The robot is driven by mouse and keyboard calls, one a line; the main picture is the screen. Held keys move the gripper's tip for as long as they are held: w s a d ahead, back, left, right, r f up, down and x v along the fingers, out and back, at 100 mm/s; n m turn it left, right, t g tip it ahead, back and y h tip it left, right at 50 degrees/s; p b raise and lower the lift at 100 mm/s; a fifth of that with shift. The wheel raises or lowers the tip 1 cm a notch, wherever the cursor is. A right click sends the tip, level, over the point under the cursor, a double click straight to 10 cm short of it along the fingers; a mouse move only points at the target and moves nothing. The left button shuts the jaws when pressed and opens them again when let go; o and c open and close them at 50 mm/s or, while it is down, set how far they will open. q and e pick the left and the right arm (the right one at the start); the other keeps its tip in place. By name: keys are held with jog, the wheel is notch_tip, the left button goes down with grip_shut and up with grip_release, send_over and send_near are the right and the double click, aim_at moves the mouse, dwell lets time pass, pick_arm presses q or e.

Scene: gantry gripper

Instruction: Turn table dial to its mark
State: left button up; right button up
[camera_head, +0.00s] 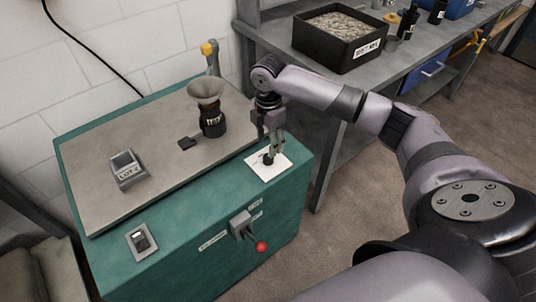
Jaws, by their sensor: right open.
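A small dark dial (267,159) sits on a white plate (278,170) at the right end of the teal cabinet's top. My right gripper (274,153) points down right over the dial, with its fingers apart around or just above it. I cannot tell whether the fingers touch it. The dial's mark is too small to make out, and the gripper partly hides the dial. My left gripper is not in view.
The teal cabinet (215,250) carries a grey top panel (100,205), a funnel-topped device (210,110), a small grey box (127,169) and a switch (142,241). A red-knobbed lever (261,247) sticks out in front. A workbench with a black gravel bin (340,55) stands behind.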

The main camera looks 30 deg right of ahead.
aim_at(268, 159)
notch_tip(268, 159, down, 6)
jog(key=shift+f, duration=0.2)
jog(key=shift+c, duration=0.2)
grip_shut()
jog(key=shift+r+m+p, duration=0.3)
jog(key=shift+m+p, duration=0.1)
jog(key=shift+p, duration=0.6)
jog(key=shift+f, duration=0.3)
jog(key=shift+o, duration=0.2)
grip_release()
